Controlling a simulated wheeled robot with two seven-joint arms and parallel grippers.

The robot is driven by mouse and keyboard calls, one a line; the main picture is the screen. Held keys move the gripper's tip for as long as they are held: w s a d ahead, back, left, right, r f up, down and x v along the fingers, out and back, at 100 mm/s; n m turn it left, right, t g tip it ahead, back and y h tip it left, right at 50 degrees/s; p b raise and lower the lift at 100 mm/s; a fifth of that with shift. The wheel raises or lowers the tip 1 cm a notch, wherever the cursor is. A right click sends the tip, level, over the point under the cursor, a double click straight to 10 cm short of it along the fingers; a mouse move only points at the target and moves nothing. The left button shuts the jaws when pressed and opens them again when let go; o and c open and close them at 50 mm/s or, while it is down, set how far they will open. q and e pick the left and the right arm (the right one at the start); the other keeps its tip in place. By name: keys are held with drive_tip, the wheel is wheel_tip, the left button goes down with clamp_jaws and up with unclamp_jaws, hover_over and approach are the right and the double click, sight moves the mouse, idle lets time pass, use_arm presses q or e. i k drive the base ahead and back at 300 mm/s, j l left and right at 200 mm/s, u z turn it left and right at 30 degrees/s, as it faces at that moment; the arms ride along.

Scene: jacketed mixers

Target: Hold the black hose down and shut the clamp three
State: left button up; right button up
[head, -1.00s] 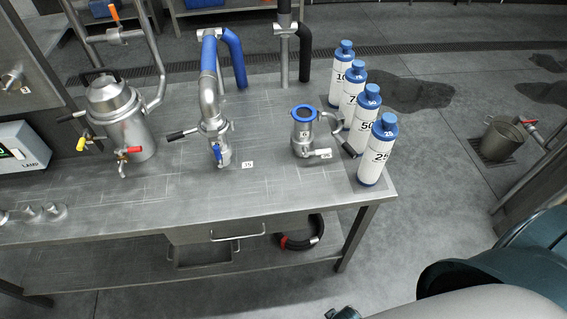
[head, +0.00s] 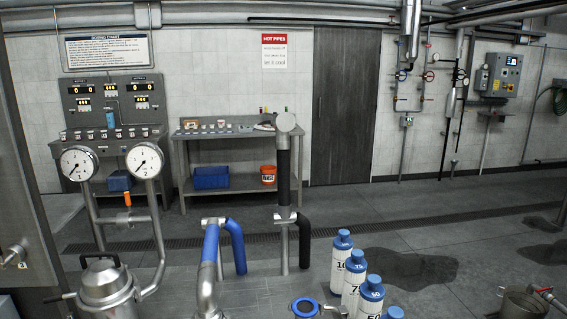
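A black hose (head: 304,242) hangs down from a metal fitting (head: 285,218) on an upright pipe in the middle of the head view. The upright pipe (head: 284,178) has a black sleeve above the fitting and a grey rounded head on top. A blue hose (head: 236,246) hangs from a similar fitting to its left. A blue-rimmed vessel (head: 305,307) is cut off at the bottom edge. I cannot make out a clamp marked three. Neither of my grippers is in view.
A steel pot (head: 106,283) stands lower left below two dial gauges (head: 79,163). Several blue-capped white bottles (head: 341,262) stand lower right. A bench with a blue bin (head: 210,177) and an orange bucket (head: 268,175) is behind. Open floor lies right, with dark wet patches.

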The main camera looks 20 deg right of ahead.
sight(285, 122)
drive_tip(key=k+l, duration=0.1)
drive_tip(key=l, duration=0.45)
drive_tip(key=l+u, duration=0.1)
drive_tip(key=l, duration=0.45)
drive_tip(key=l+u, duration=0.2)
drive_tip(key=l, duration=0.3)
drive_tip(key=l+u, duration=0.2)
drive_tip(key=l, duration=0.35)
drive_tip(key=k+l+u, duration=0.2)
drive_tip(key=l, duration=0.3)
drive_tip(key=l+u, duration=0.2)
drive_tip(key=l, duration=0.35)
drive_tip(key=i+l+u, duration=0.2)
drive_tip(key=l+u, duration=0.2)
drive_tip(key=l, duration=0.6)
drive_tip(key=l+u, duration=0.4)
drive_tip(key=l, duration=0.65)
drive_tip(key=i+l+u, duration=0.1)
drive_tip(key=l, duration=0.3)
drive_tip(key=i+l, duration=0.2)
drive_tip(key=l, duration=0.2)
drive_tip(key=i+l+u, duration=0.15)
drive_tip(key=l, duration=0.3)
drive_tip(key=i+l+u, duration=0.1)
drive_tip(key=l, duration=0.3)
